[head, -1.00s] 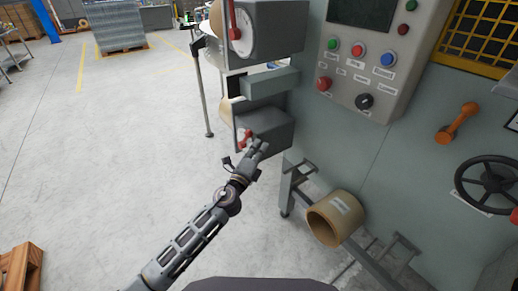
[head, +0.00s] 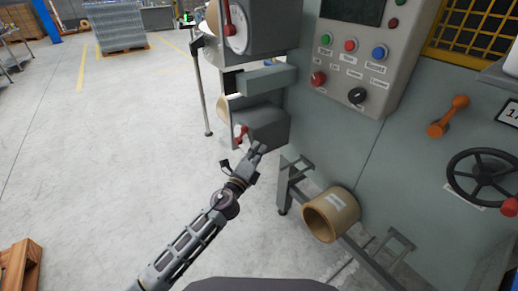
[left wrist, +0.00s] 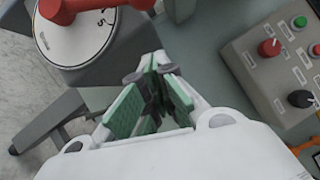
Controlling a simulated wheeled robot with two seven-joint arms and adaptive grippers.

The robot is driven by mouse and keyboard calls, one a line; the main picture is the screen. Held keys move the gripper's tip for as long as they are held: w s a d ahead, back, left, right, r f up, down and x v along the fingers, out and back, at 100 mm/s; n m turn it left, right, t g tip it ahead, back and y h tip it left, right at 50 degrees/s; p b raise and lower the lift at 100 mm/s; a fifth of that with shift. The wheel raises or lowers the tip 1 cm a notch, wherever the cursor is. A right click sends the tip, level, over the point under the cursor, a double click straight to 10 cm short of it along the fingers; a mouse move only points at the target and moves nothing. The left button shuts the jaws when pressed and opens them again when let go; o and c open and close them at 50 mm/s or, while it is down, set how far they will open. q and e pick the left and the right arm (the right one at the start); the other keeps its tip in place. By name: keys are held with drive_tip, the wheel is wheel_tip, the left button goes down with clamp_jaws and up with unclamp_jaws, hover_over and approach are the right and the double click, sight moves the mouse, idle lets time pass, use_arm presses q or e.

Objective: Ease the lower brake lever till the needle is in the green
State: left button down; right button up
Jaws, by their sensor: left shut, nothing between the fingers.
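The lower brake lever (head: 241,134) is a small red lever on the left face of the lower grey box (head: 266,128). My left gripper (head: 260,148) is shut and empty, just right of and below this lever, apart from it in the picture. The left wrist view shows the shut fingers (left wrist: 153,88) with nothing between them. A red lever (left wrist: 85,8) over a white dial (left wrist: 72,42) lies up and left of them; I cannot tell which unit it belongs to. The lower unit's needle and green zone cannot be made out. My right gripper is not in view.
The upper box carries another red lever (head: 229,18) and white dial (head: 237,38). A button panel (head: 352,62), an orange handle (head: 448,116) and a black handwheel (head: 484,176) are to the right. A cardboard roll (head: 329,214) lies low. Open floor is left.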

use_arm(q)
drive_tip(key=b+v, duration=0.1)
drive_tip(key=v, duration=0.7)
drive_tip(key=shift+s+f, duration=0.15)
drive_tip(key=shift+s, duration=0.1)
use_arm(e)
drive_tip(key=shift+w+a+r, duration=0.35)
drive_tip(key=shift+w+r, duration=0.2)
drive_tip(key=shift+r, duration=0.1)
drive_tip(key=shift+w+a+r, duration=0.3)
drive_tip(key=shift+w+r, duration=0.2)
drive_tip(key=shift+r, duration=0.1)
use_arm(q)
drive_tip(key=shift+a, duration=0.1)
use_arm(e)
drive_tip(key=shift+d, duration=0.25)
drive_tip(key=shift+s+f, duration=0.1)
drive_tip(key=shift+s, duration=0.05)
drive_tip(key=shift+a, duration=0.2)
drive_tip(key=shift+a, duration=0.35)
